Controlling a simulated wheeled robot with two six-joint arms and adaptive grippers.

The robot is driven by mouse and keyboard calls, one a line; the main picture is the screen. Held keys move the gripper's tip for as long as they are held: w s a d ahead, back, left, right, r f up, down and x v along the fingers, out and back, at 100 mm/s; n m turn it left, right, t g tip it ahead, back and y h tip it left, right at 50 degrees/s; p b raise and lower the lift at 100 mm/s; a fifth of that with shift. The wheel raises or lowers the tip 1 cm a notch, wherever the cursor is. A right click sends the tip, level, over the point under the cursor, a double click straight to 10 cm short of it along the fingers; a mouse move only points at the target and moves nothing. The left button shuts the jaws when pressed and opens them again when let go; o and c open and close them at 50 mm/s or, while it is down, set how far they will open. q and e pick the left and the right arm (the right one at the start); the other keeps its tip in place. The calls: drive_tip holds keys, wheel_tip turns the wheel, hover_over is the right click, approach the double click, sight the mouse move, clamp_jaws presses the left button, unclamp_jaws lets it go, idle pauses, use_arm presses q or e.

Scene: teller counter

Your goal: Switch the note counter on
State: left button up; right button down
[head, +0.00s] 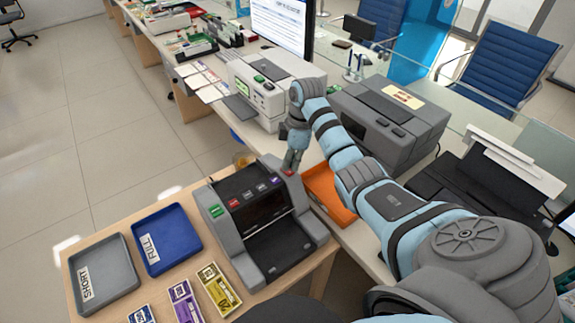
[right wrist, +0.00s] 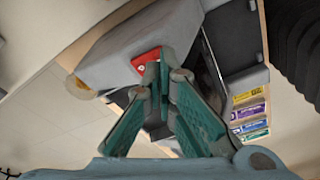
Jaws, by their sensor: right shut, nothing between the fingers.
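The note counter (head: 227,193) is a grey machine with a dark top panel and a black front tray. It stands on the wooden desk, with green, red and other coloured keys on its panel. A red switch (head: 289,172) sits on its right side top; it also shows in the right wrist view (right wrist: 144,58). My right gripper (head: 290,169) is shut and empty, its fingertips at the red switch and partly covering it. I cannot tell whether they touch it. In the right wrist view the closed fingertips (right wrist: 163,78) overlap the switch's lower right. My left gripper is out of view.
A grey SHORT tray (head: 115,272) and a blue FULL tray (head: 178,233) lie left of the counter. Several banded note bundles (head: 185,303) lie in front. An orange tray (head: 325,187) and a grey printer-like machine (head: 392,118) stand to the right, close to my right arm.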

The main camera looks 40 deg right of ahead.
sight(290, 172)
drive_tip(key=shift+f+b, duration=0.35)
drive_tip(key=shift+f, duration=0.35)
idle(0.3)
wheel_tip(290, 172, up, 6)
drive_tip(key=p, duration=0.6)
drive_tip(key=shift+r+p, duration=0.45)
drive_tip(key=shift+r, duration=0.15)
drive_tip(key=shift+f, duration=0.1)
